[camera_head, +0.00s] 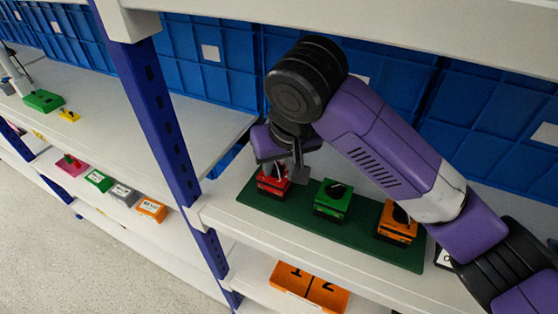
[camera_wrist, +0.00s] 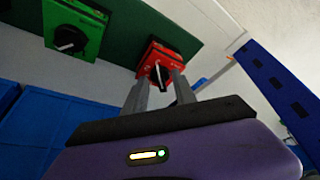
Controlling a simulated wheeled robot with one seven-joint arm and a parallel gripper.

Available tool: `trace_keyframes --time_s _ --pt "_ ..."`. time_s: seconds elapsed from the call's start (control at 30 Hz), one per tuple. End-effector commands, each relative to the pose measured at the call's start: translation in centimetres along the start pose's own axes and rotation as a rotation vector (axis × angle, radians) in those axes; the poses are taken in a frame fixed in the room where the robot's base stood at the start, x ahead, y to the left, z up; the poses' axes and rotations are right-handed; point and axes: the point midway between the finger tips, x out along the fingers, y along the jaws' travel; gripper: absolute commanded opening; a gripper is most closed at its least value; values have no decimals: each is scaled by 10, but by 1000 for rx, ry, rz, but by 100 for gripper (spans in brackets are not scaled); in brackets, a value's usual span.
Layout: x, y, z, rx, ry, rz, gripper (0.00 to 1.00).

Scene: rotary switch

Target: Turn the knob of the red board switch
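The red switch (camera_head: 269,184) sits at the left end of a green board (camera_head: 349,231) on the shelf. In the wrist view the red switch (camera_wrist: 183,51) has a dark knob (camera_wrist: 158,73) with a light mark on it. My gripper (camera_head: 286,171) is over the red switch, pointing down at it. In the wrist view my gripper's two fingers (camera_wrist: 160,82) stand apart, one on each side of the knob. I cannot tell whether they touch it. My gripper and arm partly hide the switch in the head view.
A green switch (camera_head: 332,200) and an orange switch (camera_head: 397,222) stand to the right on the same board. A blue shelf post (camera_head: 160,115) rises to the left. Blue crates (camera_head: 205,60) line the back. An orange box (camera_head: 308,288) lies on the shelf below.

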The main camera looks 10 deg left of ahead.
Motion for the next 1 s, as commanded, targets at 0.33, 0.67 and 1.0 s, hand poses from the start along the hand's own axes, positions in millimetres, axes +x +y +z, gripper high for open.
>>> trace_keyframes --time_s 0.33,0.67,1.0 --pt "0 0 0 0 0 0 0" --pt "-1 1 0 -34 -1 -16 0" --pt "-1 5 0 -238 -3 -103 0"
